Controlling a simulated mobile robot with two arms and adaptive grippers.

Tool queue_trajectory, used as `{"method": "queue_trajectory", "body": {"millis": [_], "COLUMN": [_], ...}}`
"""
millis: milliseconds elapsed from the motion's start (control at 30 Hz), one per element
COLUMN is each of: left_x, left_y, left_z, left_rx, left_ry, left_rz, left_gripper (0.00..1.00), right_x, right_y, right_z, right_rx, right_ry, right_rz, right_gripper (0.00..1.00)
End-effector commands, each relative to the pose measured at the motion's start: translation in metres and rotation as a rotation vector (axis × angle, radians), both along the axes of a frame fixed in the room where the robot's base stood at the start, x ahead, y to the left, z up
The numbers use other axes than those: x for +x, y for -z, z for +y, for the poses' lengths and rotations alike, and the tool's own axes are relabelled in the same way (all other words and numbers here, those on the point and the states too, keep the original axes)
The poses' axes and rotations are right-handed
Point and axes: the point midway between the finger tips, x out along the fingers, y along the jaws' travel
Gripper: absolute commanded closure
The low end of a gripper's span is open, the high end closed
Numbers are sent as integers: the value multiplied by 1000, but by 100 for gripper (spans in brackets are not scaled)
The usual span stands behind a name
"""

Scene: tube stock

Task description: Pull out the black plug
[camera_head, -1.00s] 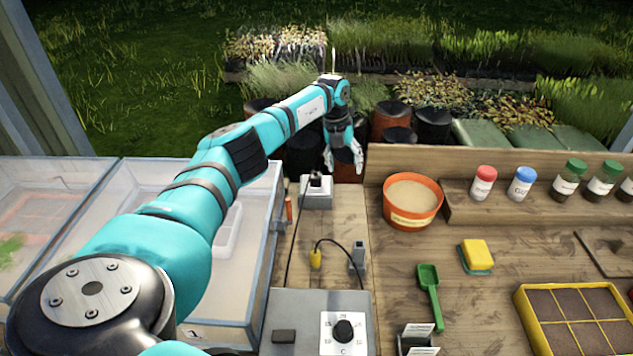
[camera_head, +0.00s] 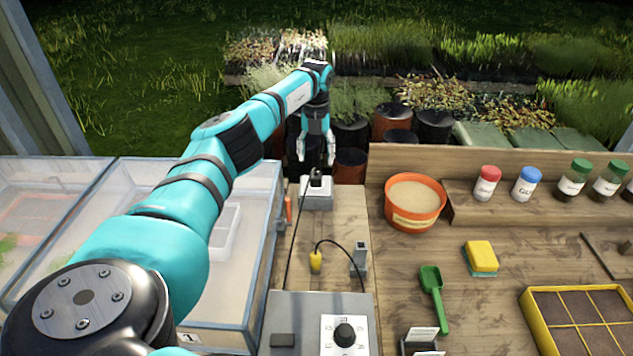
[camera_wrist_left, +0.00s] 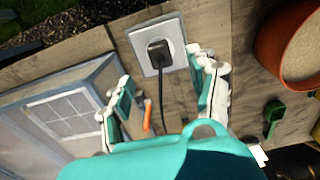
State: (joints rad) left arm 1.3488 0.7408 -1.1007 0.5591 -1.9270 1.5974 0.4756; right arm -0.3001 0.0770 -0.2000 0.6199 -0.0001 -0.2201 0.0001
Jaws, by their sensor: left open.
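The black plug (camera_head: 316,176) sits in the white socket box (camera_head: 317,197) near the far edge of the bench. A dark cable runs from the plug down toward the grey controller box. My left gripper (camera_head: 316,162) is open and empty, pointing down just above the plug. In the left wrist view the plug (camera_wrist_left: 158,52) shows in the white socket plate (camera_wrist_left: 137,40), beyond the spread fingers of the left gripper (camera_wrist_left: 165,95), not touched by them. My right gripper is not in view.
A grey box with a dial (camera_head: 282,312) stands in front. A yellow connector (camera_head: 316,262) and a metal holder (camera_head: 360,258) lie between. An orange pot (camera_head: 413,203) is to the right. A clear-walled bin (camera_head: 262,245) is at left. An orange-handled item (camera_head: 288,210) is beside the socket.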

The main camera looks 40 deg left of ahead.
Motion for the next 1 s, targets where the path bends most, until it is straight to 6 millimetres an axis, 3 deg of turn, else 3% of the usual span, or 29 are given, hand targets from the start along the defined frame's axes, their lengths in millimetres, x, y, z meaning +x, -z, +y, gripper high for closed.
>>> {"method": "queue_trajectory", "body": {"millis": [333,533,1000], "left_x": [0,0,0], "left_y": [52,74,81], "left_z": [0,0,0], "left_rx": [1,-1,0], "left_ry": [1,0,1], "left_rz": [1,1,0], "left_gripper": [40,40,40], "right_x": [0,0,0], "right_y": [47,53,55], "right_z": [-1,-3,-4], "right_rx": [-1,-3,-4], "right_ry": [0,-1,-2], "right_rz": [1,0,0], "right_gripper": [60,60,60]}}
